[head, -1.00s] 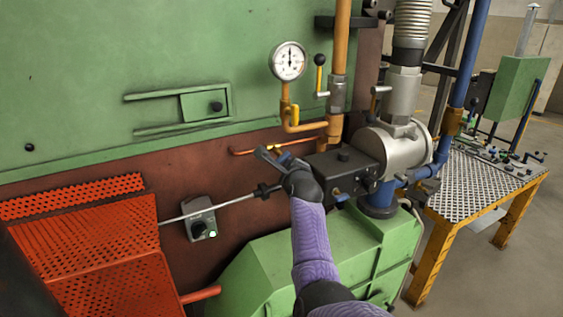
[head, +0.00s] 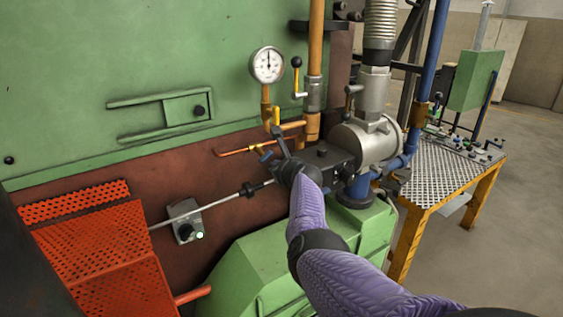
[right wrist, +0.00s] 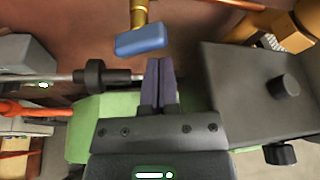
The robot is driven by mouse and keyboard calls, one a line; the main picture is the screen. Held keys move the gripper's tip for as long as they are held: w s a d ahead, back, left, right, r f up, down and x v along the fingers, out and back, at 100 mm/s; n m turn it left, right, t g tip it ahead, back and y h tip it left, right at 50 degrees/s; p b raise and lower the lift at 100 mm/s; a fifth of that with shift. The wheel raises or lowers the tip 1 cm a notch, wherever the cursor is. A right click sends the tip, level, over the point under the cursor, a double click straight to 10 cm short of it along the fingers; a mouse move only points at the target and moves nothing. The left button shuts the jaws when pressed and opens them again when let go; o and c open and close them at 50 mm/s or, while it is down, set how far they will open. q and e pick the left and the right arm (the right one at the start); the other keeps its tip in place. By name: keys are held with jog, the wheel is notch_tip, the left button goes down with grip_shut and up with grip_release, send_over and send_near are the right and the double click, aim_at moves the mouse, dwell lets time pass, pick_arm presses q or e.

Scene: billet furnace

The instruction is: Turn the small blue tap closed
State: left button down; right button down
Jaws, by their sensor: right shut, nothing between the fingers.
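The small blue tap (head: 266,156) is a short blue lever on the wall side of the black box. In the right wrist view its blue handle (right wrist: 140,40) lies nearly level, slightly tilted, on a brass stem. My right gripper (head: 276,132) is shut and empty. In the right wrist view its fingertips (right wrist: 159,64) are just below the right end of the handle. A narrow gap shows there; I cannot tell the depth between them. My left gripper is not in view.
A black box (head: 326,160) with a knob sits right of my gripper. A thin steel rod (head: 215,203) with a black collar runs left. A yellow lever (head: 276,116), gauge (head: 267,65) and orange pipes are above. A green housing (head: 250,265) is below.

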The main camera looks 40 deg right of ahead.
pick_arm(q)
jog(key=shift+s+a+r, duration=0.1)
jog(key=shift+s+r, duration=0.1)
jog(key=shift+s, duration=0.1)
pick_arm(e)
jog(key=shift+s+d+r+m+y, duration=0.1)
jog(key=shift+s+d+m+y, duration=0.2)
jog(key=shift+s+m, duration=0.3)
jog(key=shift+s, duration=0.1)
dwell(0.3)
dwell(0.4)
